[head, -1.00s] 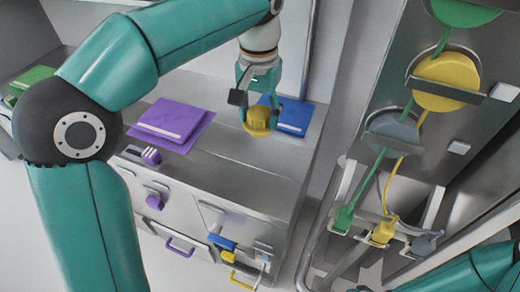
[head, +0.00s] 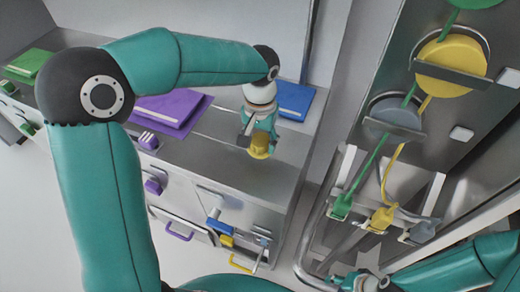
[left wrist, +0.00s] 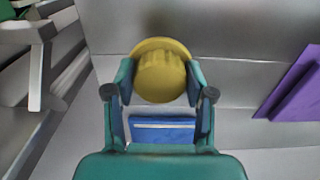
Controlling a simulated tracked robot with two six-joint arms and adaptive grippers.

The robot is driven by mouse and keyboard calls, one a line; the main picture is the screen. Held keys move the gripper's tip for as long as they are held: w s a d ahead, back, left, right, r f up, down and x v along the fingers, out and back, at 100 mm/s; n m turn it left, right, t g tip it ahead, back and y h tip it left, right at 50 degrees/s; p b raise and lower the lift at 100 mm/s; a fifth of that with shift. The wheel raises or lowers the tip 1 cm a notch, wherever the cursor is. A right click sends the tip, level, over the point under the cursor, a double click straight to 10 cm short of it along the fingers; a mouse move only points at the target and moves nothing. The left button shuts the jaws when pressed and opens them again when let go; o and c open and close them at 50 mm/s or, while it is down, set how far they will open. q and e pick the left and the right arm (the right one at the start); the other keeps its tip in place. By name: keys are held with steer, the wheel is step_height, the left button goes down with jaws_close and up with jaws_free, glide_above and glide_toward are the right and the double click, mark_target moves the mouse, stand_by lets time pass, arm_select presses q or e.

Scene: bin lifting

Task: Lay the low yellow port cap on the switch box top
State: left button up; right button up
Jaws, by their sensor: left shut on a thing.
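My left gripper (head: 259,148) is shut on a yellow round cap (head: 259,151), which is held over the steel cabinet top (head: 230,170). In the left wrist view the cap (left wrist: 159,70) sits between the fingertips, with its wide disc and ribbed knob showing. I cannot tell whether the cap touches the steel. Which part is the switch box top is not clear from the frames. My right gripper (head: 352,282) is partly seen at the bottom right, away from the cap; its jaws are too small to read.
A purple folder-like slab (head: 172,108) and a blue one (head: 294,100) lie on the cabinet. A green one (head: 28,64) is at far left. A rack (head: 455,115) at right holds round coloured reels with cables to green, yellow (head: 382,218) and grey plugs.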

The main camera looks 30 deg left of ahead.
mark_target(260, 152)
arm_select(q)
steer(key=shift+f, duration=2.1)
steer(key=shift+f, duration=0.1)
steer(key=o, duration=1.4)
